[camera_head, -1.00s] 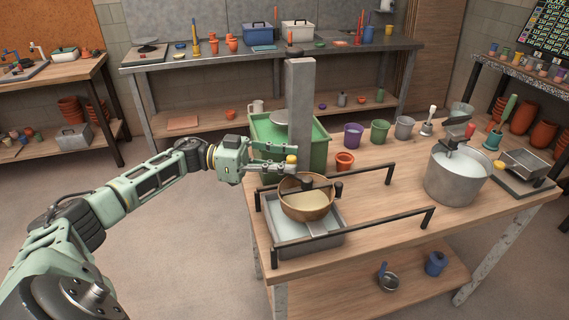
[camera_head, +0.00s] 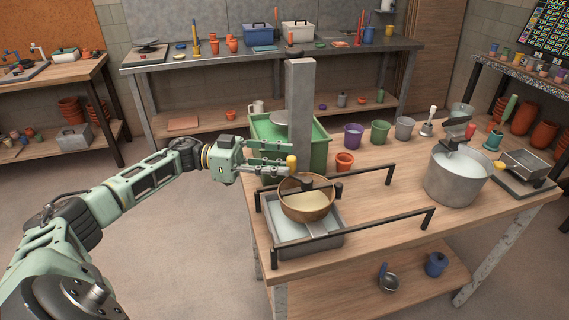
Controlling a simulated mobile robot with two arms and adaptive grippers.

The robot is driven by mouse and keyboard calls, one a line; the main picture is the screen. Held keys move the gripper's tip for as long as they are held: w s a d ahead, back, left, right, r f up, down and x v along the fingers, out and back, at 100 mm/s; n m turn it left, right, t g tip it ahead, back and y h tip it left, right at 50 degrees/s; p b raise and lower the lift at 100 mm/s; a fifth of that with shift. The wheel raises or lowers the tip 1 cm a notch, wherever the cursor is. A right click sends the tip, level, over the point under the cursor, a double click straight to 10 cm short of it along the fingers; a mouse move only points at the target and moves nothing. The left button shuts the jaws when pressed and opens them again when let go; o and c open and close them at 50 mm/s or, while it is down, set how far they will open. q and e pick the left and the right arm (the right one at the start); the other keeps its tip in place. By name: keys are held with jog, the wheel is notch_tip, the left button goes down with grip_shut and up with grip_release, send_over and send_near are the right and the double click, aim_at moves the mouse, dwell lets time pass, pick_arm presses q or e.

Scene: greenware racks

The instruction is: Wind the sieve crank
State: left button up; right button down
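The sieve (camera_head: 302,212) is a round wooden-sided bowl shape with pale material in it, set over a grey tray (camera_head: 333,243) on the wooden table. My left gripper (camera_head: 287,159) comes in from the left at knob height. Its fingers are apart, with the knob at or just beyond their tips; I cannot tell whether they touch it. My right gripper is not in view.
Black rails (camera_head: 400,225) run along the front and back of the sieve. A grey post (camera_head: 300,105) and a green tub (camera_head: 319,150) stand behind. Coloured cups and a large metal pot (camera_head: 440,180) are to the right. The middle of the table is clear.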

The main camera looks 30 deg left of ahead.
pick_arm(q)
jog(key=v, duration=1)
jog(key=shift+s+a, duration=0.2)
